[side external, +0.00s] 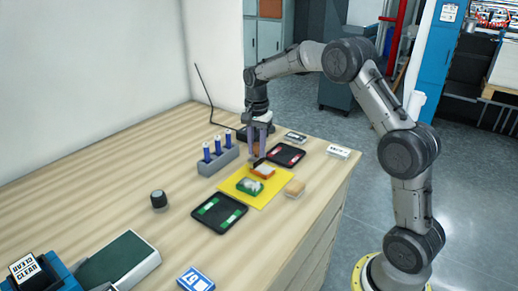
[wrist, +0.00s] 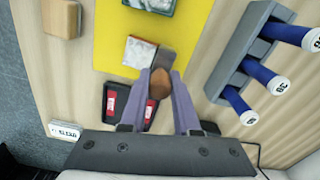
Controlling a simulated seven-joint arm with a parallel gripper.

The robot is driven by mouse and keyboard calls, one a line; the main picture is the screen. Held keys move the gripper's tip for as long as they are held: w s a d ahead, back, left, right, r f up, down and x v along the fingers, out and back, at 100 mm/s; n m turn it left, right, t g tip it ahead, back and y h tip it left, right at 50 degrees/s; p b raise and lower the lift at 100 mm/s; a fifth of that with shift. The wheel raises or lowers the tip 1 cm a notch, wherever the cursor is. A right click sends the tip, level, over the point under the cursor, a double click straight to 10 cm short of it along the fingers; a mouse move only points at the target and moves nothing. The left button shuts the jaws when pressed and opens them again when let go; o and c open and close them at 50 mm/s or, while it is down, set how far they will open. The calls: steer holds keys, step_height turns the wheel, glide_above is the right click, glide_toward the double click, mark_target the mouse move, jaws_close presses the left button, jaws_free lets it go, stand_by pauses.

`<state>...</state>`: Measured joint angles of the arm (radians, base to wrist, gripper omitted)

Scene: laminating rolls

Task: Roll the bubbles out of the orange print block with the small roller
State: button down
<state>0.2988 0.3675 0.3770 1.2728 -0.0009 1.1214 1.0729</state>
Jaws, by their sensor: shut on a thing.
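The orange print block (side external: 263,172) lies on the yellow mat (side external: 278,182). In the wrist view its top (wrist: 138,50) looks mostly whitish. A green block (side external: 249,187) with a whitish top lies beside it on the mat. My gripper (side external: 260,150) is shut on the small roller, whose brown wooden handle (wrist: 159,84) shows between the fingers. The roller's dark grey end (wrist: 166,56) is at the orange block's edge, overlapping it in the wrist view. I cannot tell whether it touches the block.
A grey rack (side external: 218,163) with blue-handled tools stands left of the mat. A black tray with red marks (side external: 285,154) lies behind, one with green marks (side external: 219,213) in front. A tan block (side external: 295,188) sits right of the mat. A dark knob (side external: 159,200) stands farther left.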

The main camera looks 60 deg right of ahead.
steer(key=shift+s+a, duration=0.1)
steer(key=shift+s, duration=1.35)
steer(key=shift+s, duration=0.1)
steer(key=shift+s, duration=0.7)
steer(key=shift+w+r, duration=0.1)
steer(key=shift+w, duration=0.9)
steer(key=shift+w, duration=1.25)
steer(key=shift+s, duration=2.2)
steer(key=shift+w, duration=2.2)
